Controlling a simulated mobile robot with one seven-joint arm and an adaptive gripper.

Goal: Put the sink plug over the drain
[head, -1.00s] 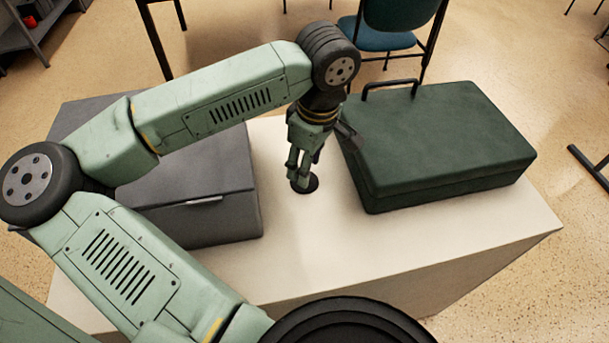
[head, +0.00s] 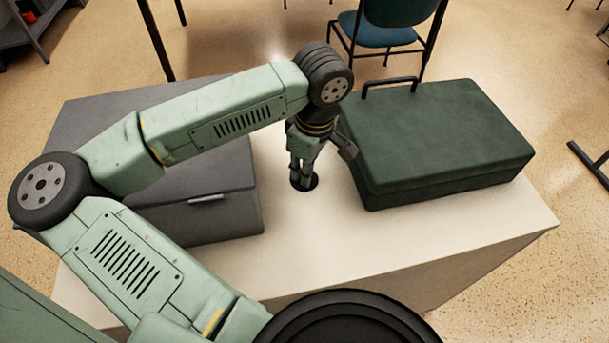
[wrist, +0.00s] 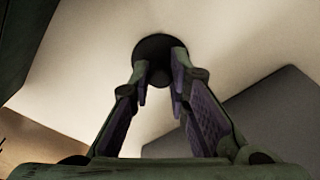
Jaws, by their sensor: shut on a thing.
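The sink plug is a round black disc (head: 314,183) at the tip of my gripper (head: 302,180), at the pale counter top between the two cases. In the wrist view the disc (wrist: 158,44) lies just beyond my fingertips (wrist: 161,76), with a small dark knob between them. My gripper points down and is shut on the plug. I cannot tell whether the disc touches the surface or is slightly above it. No drain opening shows in either view; anything under the disc is hidden.
The pale counter (head: 350,265) is bare in front of the plug. A dark green case (head: 440,135) with a handle lies close on the right. A grey case (head: 205,215) lies on the left, partly behind my arm. A blue chair (head: 378,30) stands behind the counter.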

